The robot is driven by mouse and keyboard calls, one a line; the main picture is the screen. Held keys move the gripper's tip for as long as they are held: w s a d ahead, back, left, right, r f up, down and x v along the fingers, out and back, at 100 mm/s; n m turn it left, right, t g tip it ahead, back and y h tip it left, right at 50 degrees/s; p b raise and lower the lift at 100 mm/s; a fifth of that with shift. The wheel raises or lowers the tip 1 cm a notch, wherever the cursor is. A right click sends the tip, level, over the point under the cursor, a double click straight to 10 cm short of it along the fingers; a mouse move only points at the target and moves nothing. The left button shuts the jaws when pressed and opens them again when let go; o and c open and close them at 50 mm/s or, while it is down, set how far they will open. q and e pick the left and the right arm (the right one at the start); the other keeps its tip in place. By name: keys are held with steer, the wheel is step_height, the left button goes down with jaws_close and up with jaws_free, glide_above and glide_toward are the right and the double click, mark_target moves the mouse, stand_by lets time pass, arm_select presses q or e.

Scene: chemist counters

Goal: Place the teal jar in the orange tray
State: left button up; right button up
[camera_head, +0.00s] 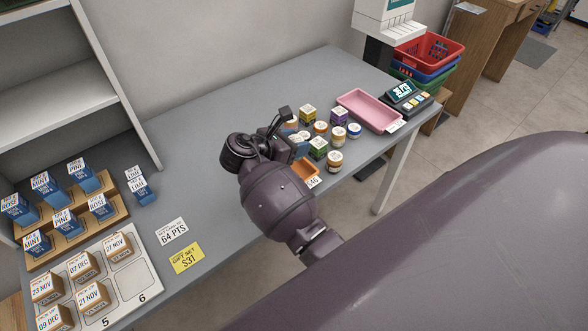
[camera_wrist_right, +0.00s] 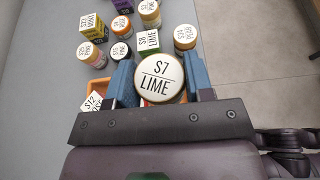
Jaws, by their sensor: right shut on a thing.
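My right gripper (camera_wrist_right: 158,80) is shut on a round jar (camera_wrist_right: 161,78) with a white lid reading S7 LIME. The lid faces the wrist camera and hides the jar's side, so its colour cannot be told. In the head view, the right gripper (camera_head: 288,136) is over the counter at the left edge of the jar group, its fingers partly hidden by the arm. My left gripper is not in view.
Several jars and boxes stand close by, including a jar marked PEAR (camera_wrist_right: 185,37) and a green-sided box (camera_wrist_right: 148,41). Blue boxes (camera_head: 87,183) stand at left. The counter's middle (camera_head: 200,130) is clear.

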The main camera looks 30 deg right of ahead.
step_height(320, 180, down, 10)
steer(key=shift+r+b, duration=0.1)
steer(key=shift+b, duration=0.85)
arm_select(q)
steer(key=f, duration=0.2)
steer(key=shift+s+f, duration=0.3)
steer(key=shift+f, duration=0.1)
arm_select(e)
steer(key=o, duration=1)
steer(key=shift+c, duration=0.2)
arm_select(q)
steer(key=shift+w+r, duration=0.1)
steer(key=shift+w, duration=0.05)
